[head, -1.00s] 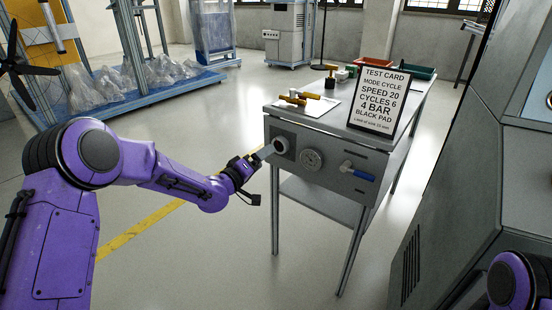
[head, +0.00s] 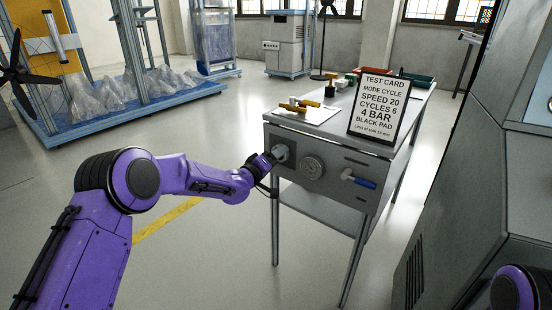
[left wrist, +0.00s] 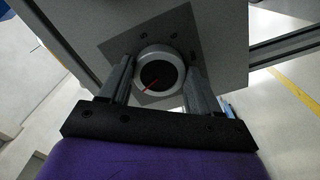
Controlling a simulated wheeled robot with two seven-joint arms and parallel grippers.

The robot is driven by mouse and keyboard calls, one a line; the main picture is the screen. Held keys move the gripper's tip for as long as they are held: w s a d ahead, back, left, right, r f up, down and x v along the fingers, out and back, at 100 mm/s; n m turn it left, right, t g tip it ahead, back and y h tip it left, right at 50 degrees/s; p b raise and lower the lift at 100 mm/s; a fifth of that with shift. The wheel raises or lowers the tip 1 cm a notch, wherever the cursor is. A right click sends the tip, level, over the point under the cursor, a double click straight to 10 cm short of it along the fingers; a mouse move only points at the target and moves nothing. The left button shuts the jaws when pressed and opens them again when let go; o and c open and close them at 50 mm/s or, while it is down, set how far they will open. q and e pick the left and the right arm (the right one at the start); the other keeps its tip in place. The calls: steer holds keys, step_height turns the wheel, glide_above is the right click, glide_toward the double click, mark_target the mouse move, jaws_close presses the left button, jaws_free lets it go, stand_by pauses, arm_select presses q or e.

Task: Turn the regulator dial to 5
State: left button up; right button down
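The regulator dial (head: 281,152) is a round knob on the front panel of the grey bench, at its left end. My left gripper (head: 274,156) is at the dial. In the left wrist view its two fingers (left wrist: 159,68) stand apart on either side of the dial, with no clear grip on it. My right gripper is out of view.
Right of the dial are a round gauge-like plate (head: 312,167) and a blue-handled valve (head: 358,179). A test card (head: 378,108) stands on the bench top (head: 330,127), near yellow-handled tools. A large grey cabinet (head: 455,190) is at the right. The floor left of the bench is open.

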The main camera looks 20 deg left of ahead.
arm_select(q)
steer(key=shift+m, duration=0.3)
steer(key=m+b, duration=0.1)
steer(key=m, duration=0.6)
steer(key=m+b, duration=0.1)
steer(key=m, duration=0.6)
steer(key=m+b, duration=0.1)
steer(key=m, duration=0.6)
steer(key=shift+a+f+m, duration=0.1)
steer(key=shift+a+m, duration=0.2)
stand_by(0.4)
steer(key=o, duration=1.1)
steer(key=shift+c, duration=0.2)
